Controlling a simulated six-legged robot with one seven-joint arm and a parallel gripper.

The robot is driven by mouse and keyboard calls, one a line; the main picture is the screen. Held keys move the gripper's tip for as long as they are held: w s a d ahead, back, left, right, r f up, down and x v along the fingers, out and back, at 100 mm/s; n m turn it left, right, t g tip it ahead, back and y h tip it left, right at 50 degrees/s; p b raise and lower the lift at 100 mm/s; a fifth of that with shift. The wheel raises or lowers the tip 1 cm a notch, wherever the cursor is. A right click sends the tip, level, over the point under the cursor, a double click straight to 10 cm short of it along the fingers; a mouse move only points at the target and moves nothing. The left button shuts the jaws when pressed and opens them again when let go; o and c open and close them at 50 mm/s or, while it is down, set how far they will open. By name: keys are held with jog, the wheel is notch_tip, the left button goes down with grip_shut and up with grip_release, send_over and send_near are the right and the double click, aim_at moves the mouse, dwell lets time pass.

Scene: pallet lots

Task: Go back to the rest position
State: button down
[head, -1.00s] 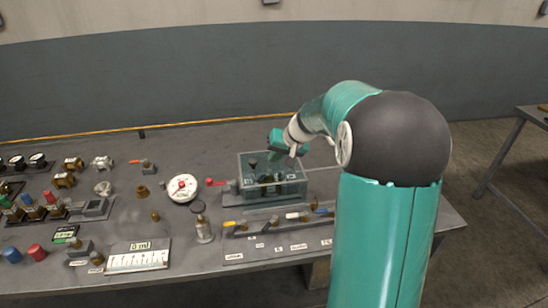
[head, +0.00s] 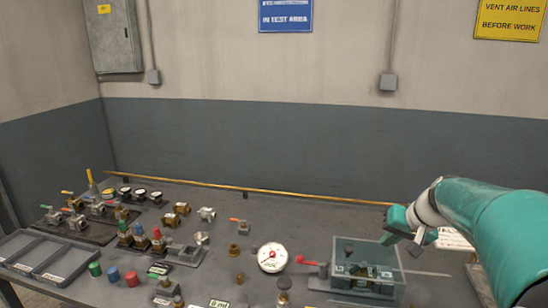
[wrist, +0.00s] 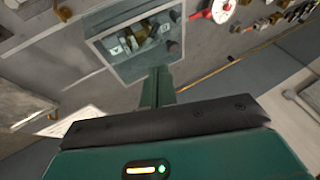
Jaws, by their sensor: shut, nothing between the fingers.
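My gripper (head: 418,238) is at the right of the head view, above and beside the right rim of a clear-walled tank (head: 366,276) on the grey bench. The fingers look closed and carry nothing. In the wrist view my gripper (wrist: 161,84) shows as a narrow green shape pointing toward the tank (wrist: 168,75), which has brass and dark fittings inside. The fingers are apart from the fittings; whether they touch the tank rim is hard to tell.
Several valves, fittings and a grey divided tray (head: 45,258) fill the left bench. A yellow pipe (head: 250,187) runs along the back edge.

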jog(key=s+a+r+n+h, duration=0.1)
jog(key=s+a+r+n, duration=0.1)
jog(key=s+a, duration=0.9)
jog(key=s+a+f+h, duration=0.1)
jog(key=s+a, duration=0.1)
jog(key=s, duration=0.4)
jog(key=s+a+f+n, duration=0.1)
jog(key=s+a, duration=0.2)
jog(key=s, duration=0.3)
jog(key=shift+s+f+h, duration=0.2)
jog(key=shift+f+h, duration=0.05)
jog(key=shift+h, duration=0.15)
